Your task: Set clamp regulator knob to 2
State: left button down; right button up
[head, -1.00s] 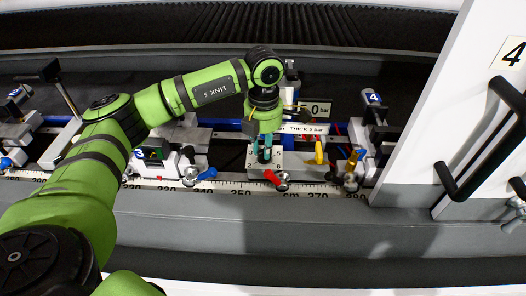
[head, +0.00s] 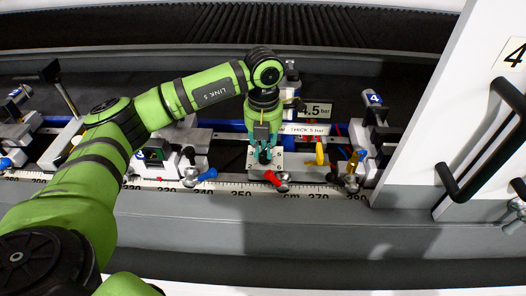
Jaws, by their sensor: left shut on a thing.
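My left gripper (head: 264,158) points down at the regulator's light dial plate (head: 280,165) and is shut on the dark regulator knob, which is mostly hidden between its teal fingers. A numeral 2 shows at the plate's left side; the other numerals and the knob's pointer are hidden or too small to read. The pressure display (head: 314,110) behind it reads 4.5 bar. A white label (head: 304,129) below the display reads THICK 5 bar. My right gripper is not in view.
A red lever (head: 271,178) sits just in front of the dial plate. A yellow lever (head: 320,153) stands to its right, and a blue lever (head: 207,174) lies to the left. A ruler strip (head: 225,187) runs along the front. A white door (head: 450,120) with black handles closes off the right side.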

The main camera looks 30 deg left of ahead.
pick_arm(q)
jog(key=n, duration=0.3)
jog(key=shift+s+d+f, duration=0.15)
jog(key=shift+s+d, duration=0.05)
jog(key=shift+d, duration=0.2)
jog(key=shift+n, duration=0.3)
jog(key=n, duration=0.3)
jog(key=shift+n, duration=0.8)
jog(key=shift+p, duration=0.3)
jog(key=n, duration=0.4)
jog(key=shift+n, duration=0.3)
